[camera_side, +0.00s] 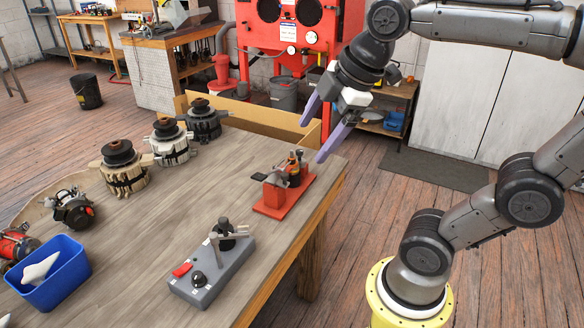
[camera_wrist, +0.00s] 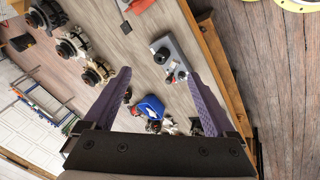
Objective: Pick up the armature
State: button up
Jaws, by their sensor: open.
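My gripper (camera_side: 312,141) has two purple fingers spread wide with nothing between them. It hangs above the table's right edge, over and to the right of a red fixture (camera_side: 270,196). A dark part with copper-orange areas (camera_side: 294,166) stands on this fixture; it looks like the armature, but it is too small to be sure. In the wrist view my gripper (camera_wrist: 158,72) is open, with a grey fixture (camera_wrist: 172,58) seen between and beyond the fingertips. The red fixture is cut off at the top edge there (camera_wrist: 138,5).
The grey fixture (camera_side: 212,270) with a black knob sits near the table's front edge. Several alternator-like units (camera_side: 124,172) line the far left side. A blue bin (camera_side: 58,280) holds a white piece. The middle of the wooden table (camera_side: 170,220) is clear.

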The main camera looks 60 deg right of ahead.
jog(key=w+d+r+n+g, duration=0.2)
jog(key=w+d+n, duration=0.3)
jog(key=w, duration=0.5)
jog(key=g, duration=0.3)
send_over(291, 155)
jog(key=f, duration=1.6)
jog(key=shift+d+f, duration=0.25)
jog(key=shift+d, duration=0.1)
notch_tip(291, 155, down, 8)
jog(key=shift+r, duration=0.2)
jog(key=shift+a+f, duration=0.1)
jog(key=shift+f, duration=2.7)
grip_shut()
jog(key=shift+w+r, duration=0.1)
jog(key=shift+r, duration=0.05)
